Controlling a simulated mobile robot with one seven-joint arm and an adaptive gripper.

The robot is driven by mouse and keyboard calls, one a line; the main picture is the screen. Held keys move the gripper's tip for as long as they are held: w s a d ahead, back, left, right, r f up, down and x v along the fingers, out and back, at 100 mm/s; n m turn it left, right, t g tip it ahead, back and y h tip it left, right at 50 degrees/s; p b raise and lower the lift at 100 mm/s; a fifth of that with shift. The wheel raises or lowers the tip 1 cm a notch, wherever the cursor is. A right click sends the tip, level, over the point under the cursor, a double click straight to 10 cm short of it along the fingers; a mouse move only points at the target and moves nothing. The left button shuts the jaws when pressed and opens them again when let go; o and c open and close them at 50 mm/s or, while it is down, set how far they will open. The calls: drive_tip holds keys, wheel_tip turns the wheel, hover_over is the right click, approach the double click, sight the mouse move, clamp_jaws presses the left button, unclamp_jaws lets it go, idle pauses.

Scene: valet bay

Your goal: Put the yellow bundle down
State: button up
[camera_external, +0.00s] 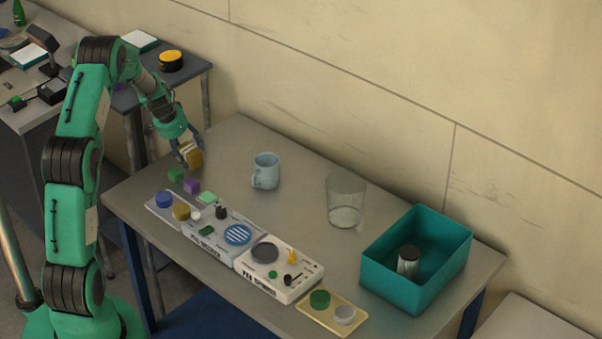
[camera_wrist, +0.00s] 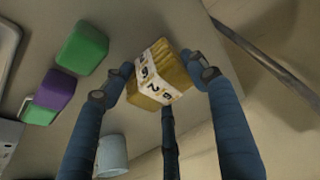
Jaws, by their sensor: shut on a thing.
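The yellow bundle (camera_wrist: 177,75) has a white band with dark figures on it. My gripper (camera_external: 190,152) is shut on it, with blue fingers on its two sides in the wrist view and a third finger below. In the external view the bundle (camera_external: 195,158) is at the fingertips, over the far left end of the grey table (camera_external: 236,135). I cannot tell whether its underside touches the table.
A green block (camera_external: 176,174) and a purple block (camera_external: 192,187) lie close by the bundle. A light blue mug (camera_external: 265,171), a clear glass (camera_external: 345,203), a control panel (camera_external: 272,272) and a teal bin (camera_external: 385,272) stand further right. Bare table lies between bundle and mug.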

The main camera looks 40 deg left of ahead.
idle(0.3)
drive_tip(key=o, duration=1.3)
drive_tip(key=shift+c, duration=0.2)
drive_tip(key=shift+s+r, duration=0.15)
drive_tip(key=shift+r, duration=0.45)
drive_tip(key=v, duration=1.1)
drive_tip(key=shift+p, duration=0.45)
drive_tip(key=shift+f, duration=0.1)
